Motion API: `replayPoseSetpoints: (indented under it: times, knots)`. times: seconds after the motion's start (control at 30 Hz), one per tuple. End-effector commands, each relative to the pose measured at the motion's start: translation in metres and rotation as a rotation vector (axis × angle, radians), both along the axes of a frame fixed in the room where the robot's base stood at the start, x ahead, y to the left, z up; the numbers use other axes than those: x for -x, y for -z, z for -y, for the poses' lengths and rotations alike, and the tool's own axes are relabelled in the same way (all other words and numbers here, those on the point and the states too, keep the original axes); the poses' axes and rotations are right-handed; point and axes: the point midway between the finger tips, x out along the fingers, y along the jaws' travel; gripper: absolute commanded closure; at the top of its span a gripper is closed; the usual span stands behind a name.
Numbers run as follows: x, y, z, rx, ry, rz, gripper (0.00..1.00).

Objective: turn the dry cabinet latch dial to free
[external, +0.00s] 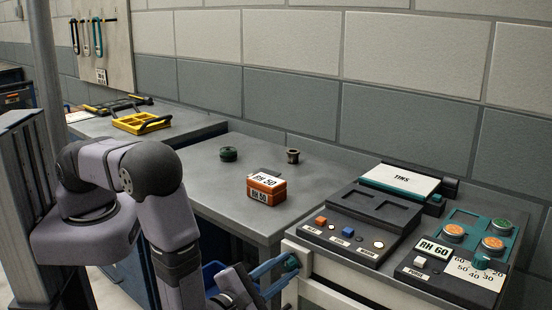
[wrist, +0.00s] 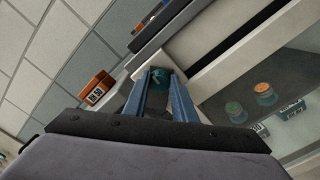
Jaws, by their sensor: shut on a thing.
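The teal latch dial (external: 293,262) is at the upper left corner of the white dry cabinet's front (external: 318,272). In the wrist view the dial (wrist: 159,74) shows between the far ends of my two blue fingers. My gripper (external: 284,267) is shut on the dial, with one finger on each side. Any free mark and the dial's exact angle are too small or hidden to read. In the wrist view the cabinet (wrist: 205,45) has a pale frame and a glass pane.
An orange box (external: 266,187), a green puck (external: 229,154) and a brown spool (external: 293,156) stand on the grey bench (external: 215,195). A yellow tray (external: 140,123) is farther back.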

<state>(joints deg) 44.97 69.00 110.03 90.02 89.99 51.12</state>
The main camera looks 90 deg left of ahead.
Motion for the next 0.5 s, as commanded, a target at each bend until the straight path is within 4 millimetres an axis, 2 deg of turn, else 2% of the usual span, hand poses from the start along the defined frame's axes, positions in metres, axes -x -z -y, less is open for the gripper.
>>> replayPoseSetpoints:
  times: [0.5]
  knots:
    - [-0.0006,0.0005,0.001,-0.309,0.002,-0.309,0.98]
